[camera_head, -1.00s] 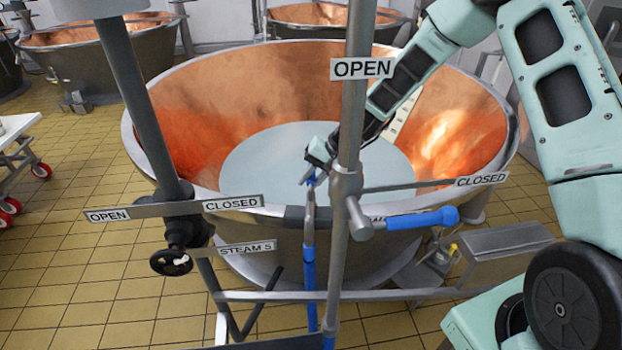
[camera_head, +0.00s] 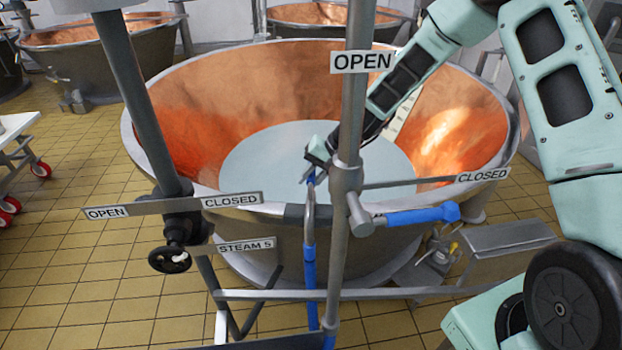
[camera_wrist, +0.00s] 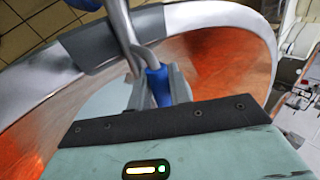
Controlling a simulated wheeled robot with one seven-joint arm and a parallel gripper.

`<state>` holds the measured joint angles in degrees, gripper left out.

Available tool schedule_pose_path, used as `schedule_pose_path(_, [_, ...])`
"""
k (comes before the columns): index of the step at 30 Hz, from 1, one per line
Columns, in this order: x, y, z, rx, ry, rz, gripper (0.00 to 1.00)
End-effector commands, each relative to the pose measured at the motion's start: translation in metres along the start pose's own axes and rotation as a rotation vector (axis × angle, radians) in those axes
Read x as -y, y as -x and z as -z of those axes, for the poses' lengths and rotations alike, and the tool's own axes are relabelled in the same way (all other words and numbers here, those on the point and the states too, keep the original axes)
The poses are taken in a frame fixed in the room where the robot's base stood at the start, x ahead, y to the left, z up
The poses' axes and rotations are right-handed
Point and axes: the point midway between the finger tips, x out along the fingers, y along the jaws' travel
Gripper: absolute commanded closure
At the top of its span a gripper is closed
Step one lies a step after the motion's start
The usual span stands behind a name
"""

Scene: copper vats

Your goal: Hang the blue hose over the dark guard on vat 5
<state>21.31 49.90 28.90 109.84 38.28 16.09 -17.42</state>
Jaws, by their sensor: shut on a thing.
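Vat 5 (camera_head: 190,130) is the large copper-lined vat in front of me, with pale liquid inside. The dark guard (camera_head: 293,213) sits on its near rim; the wrist view shows it as a grey sleeve (camera_wrist: 102,46). The blue hose (camera_head: 309,270) rises outside the vat, with a grey upper stretch. My gripper (camera_head: 312,172) is over the vat's inner side, just beyond the guard. In the wrist view my gripper (camera_wrist: 157,92) is shut on the hose's blue end (camera_wrist: 158,84). The grey stretch crosses above the guard; whether it touches is unclear.
A vertical pipe (camera_head: 349,110) with a blue-handled valve (camera_head: 420,215) stands close in front of the hose. Another pipe (camera_head: 140,100) with a black handwheel (camera_head: 170,259) stands left. A horizontal rail (camera_head: 260,295) runs low. A white trolley (camera_head: 15,135) is far left.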

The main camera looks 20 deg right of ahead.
Motion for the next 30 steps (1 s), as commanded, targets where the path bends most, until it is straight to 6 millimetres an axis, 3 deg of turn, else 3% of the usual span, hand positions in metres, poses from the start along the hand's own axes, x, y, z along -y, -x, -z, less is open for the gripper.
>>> schedule_pose_path(2, [-0.002, -0.001, -0.001, 0.002, -0.001, -0.003, 1.00])
schedule_pose_path(3, [-0.002, -0.002, -0.001, 0.002, -0.001, -0.003, 0.78])
schedule_pose_path(6, [-0.003, -0.002, -0.001, 0.002, -0.002, -0.003, 0.55])
schedule_pose_path(20, [-0.004, 0.006, -0.001, 0.002, -0.001, -0.004, 0.55])
schedule_pose_path(23, [-0.003, 0.020, 0.000, -0.001, 0.000, -0.004, 0.55])
schedule_pose_path(30, [-0.003, 0.075, 0.001, -0.005, 0.000, -0.003, 0.55])
